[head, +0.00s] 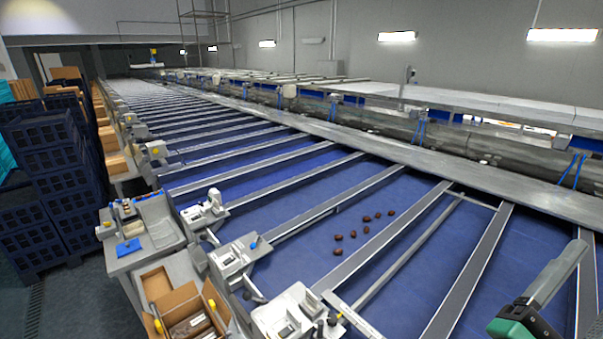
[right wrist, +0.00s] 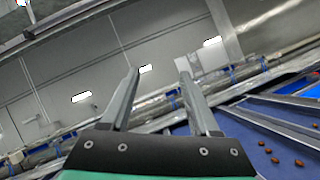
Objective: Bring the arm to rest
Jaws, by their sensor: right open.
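My right gripper (right wrist: 158,73) is open and empty, its two grey fingers apart with nothing between them. It also shows in the head view (head: 577,249) at the lower right, above the blue belt, with its fingers pointing up and to the right. In the right wrist view the fingers point toward the far wall, clear of the dates. My left gripper is not in view. Several dark brown dates (head: 353,234) lie loose on the blue belt (head: 300,270), left of my right gripper; a few also show in the right wrist view (right wrist: 275,160).
Grey metal dividers (head: 385,238) cross the belt. White devices (head: 290,314) line its near left edge, beside an open cardboard box (head: 160,281). Dark blue crates (head: 45,155) are stacked at the left. A metal ledge (head: 420,158) runs along the belt's far side.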

